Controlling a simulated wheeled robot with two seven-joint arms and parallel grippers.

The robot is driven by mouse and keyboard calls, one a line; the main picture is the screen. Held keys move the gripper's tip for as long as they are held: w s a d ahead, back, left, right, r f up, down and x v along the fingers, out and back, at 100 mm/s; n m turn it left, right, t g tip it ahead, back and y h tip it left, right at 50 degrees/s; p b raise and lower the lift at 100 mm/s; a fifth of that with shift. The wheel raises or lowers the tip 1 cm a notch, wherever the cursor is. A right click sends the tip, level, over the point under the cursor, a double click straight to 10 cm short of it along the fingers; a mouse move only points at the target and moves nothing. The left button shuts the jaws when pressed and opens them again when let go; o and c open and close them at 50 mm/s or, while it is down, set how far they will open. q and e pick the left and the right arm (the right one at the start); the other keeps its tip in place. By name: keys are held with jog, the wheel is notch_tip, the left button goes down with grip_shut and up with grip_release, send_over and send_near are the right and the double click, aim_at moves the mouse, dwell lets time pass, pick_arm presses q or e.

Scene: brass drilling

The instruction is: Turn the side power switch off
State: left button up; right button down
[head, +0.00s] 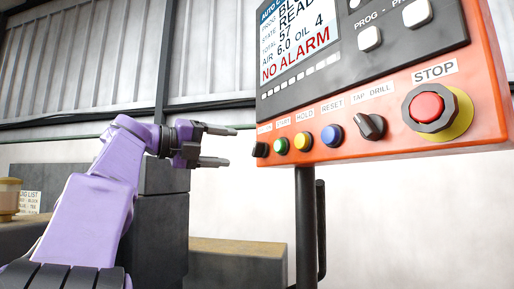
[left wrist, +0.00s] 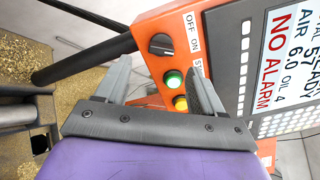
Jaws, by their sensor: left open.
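The power switch is a black rotary knob at the left end of the orange control panel (head: 400,150). In the head view, the switch (head: 260,150) sits at the panel's lower left edge. It shows face-on in the left wrist view (left wrist: 161,44) beside an OFF ON label (left wrist: 193,33). I cannot tell which setting it points to. My left gripper (head: 232,147) is open and empty, its fingers pointing at the switch with a small gap. In the left wrist view, the open fingers (left wrist: 157,75) stand on either side of the knob's line, below it. My right gripper is out of view.
Green (head: 281,145), yellow (head: 303,141) and blue (head: 331,135) buttons, a tap/drill knob (head: 370,126) and a red stop button (head: 427,106) line the panel close by. A dark post (head: 306,225) holds the panel. Dark machine blocks (head: 160,230) stand behind my left arm.

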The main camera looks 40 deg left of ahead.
aim_at(260, 150)
pick_arm(q)
jog(key=p+x, duration=0.2)
jog(key=x, duration=0.5)
jog(key=shift+d+r, duration=0.1)
jog(key=shift+r, duration=0.05)
jog(key=c, duration=1.1)
